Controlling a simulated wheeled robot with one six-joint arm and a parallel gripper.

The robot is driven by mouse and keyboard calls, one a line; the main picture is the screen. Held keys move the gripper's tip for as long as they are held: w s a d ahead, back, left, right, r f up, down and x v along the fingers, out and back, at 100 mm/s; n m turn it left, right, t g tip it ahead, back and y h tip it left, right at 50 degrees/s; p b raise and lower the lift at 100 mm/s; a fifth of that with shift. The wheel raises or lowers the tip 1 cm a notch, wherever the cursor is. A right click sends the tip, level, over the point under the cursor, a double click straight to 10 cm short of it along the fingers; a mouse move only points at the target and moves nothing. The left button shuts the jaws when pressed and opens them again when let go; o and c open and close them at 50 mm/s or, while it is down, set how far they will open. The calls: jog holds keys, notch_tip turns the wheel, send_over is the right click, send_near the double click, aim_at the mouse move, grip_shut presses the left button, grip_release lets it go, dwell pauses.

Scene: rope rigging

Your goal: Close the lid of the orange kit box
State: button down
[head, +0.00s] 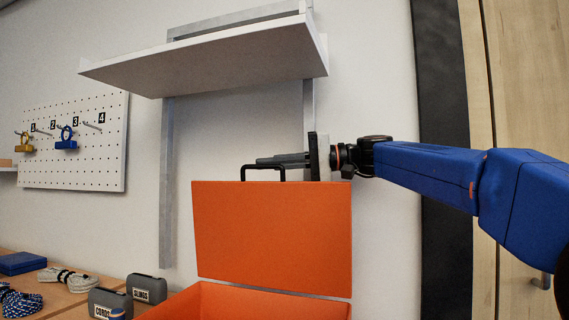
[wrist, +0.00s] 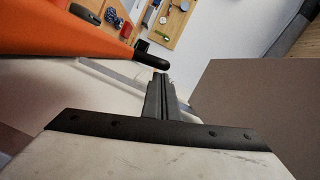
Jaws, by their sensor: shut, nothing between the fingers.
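The orange kit box (head: 255,302) stands at the bottom of the head view, and only its upper part shows. Its orange lid (head: 272,232) stands open, roughly upright, with a black handle (head: 263,169) on its top edge. My gripper (head: 260,161) is shut and empty, level with the handle at the lid's top edge. I cannot tell whether it touches the handle. In the wrist view the shut fingers (wrist: 160,84) point towards the black handle end (wrist: 152,63), and the orange lid (wrist: 70,30) fills the upper left.
A white shelf (head: 215,60) hangs on the wall above my gripper. A pegboard (head: 72,145) with a blue padlock (head: 66,144) and a yellow one is at left. A wooden bench (head: 60,298) holds rope coils and grey cases (head: 147,288). A wooden door (head: 530,80) is at right.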

jog(key=shift+w+a, duration=0.1)
jog(key=shift+a, duration=0.6)
jog(key=shift+s+a+f, duration=0.1)
jog(key=shift+s+a, duration=0.1)
jog(key=shift+s, duration=0.45)
jog(key=s+a+f+n+t+h, duration=0.1)
jog(key=s+a+f+n, duration=0.25)
jog(key=s, duration=0.55)
jog(key=s+a+f+n+h, duration=0.1)
jog(key=s+a+f+n, duration=0.3)
jog(key=s, duration=0.4)
jog(key=s+a+f+n+t, duration=0.1)
jog(key=s+f, duration=0.3)
jog(key=f, duration=0.6)
jog(key=s+f+n+t, duration=0.1)
jog(key=s+f+n, duration=0.3)
jog(key=f, duration=0.7)
jog(key=shift+s+a+f+h, duration=0.2)
jog(key=shift+s+a+h, duration=0.15)
jog(key=shift+a+h, duration=0.05)
